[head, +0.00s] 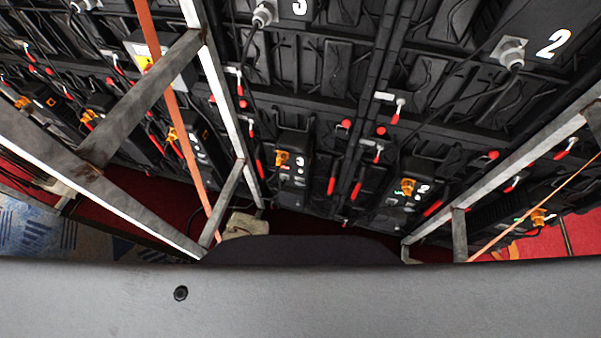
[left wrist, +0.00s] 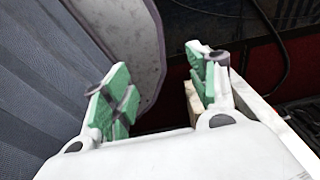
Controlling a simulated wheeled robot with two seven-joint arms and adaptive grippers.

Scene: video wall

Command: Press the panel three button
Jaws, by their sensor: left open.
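The back of the video wall fills the head view, with dark panel modules. A lower black box marked 3 (head: 298,175) carries an orange plug (head: 281,158) and small white marks. Another 3 (head: 299,7) shows at the top edge. I cannot make out which small part on the box is the button. My left gripper (left wrist: 157,72) shows in the left wrist view, open and empty, with green pads. It is not in the head view, so its place relative to the panel three box cannot be told. My right gripper is in neither view.
Metal frame bars (head: 150,95) cross the left side, with another bar (head: 510,170) at the right. An orange strap (head: 178,110) hangs on the left. Cables and red-tipped latches hang across the panels. In the left wrist view a pale curved surface (left wrist: 125,35) is close to the gripper.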

